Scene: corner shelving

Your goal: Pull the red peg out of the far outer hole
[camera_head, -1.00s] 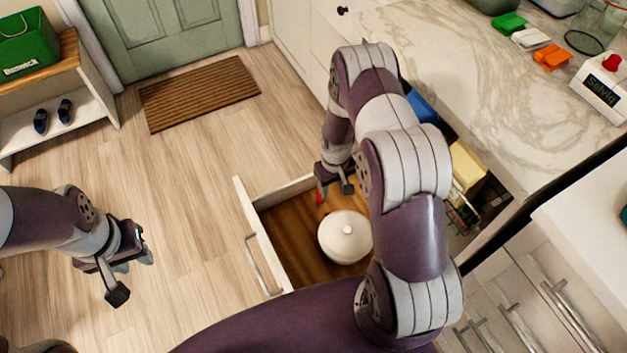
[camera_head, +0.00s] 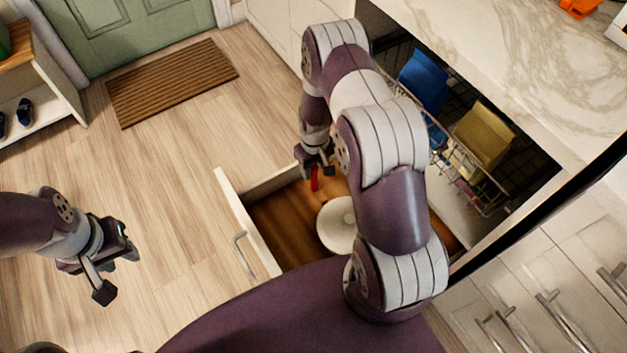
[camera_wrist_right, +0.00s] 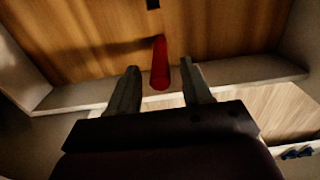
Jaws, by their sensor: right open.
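The red peg (camera_head: 314,180) shows in the head view at the far end of the open wooden drawer, just below my right gripper (camera_head: 315,162). In the right wrist view the peg (camera_wrist_right: 160,60) lies in line with the gap between the two fingers of my right gripper (camera_wrist_right: 161,76). The fingers are apart and nothing is clamped between them. I cannot make out the hole around the peg or whether the peg touches a finger. My left gripper (camera_head: 116,270) is open and empty over the floor at the left.
The drawer front (camera_head: 245,225) and its side walls surround the peg. A rack (camera_head: 468,172) with a blue item (camera_head: 424,80) and a yellow item (camera_head: 484,135) is to the right.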

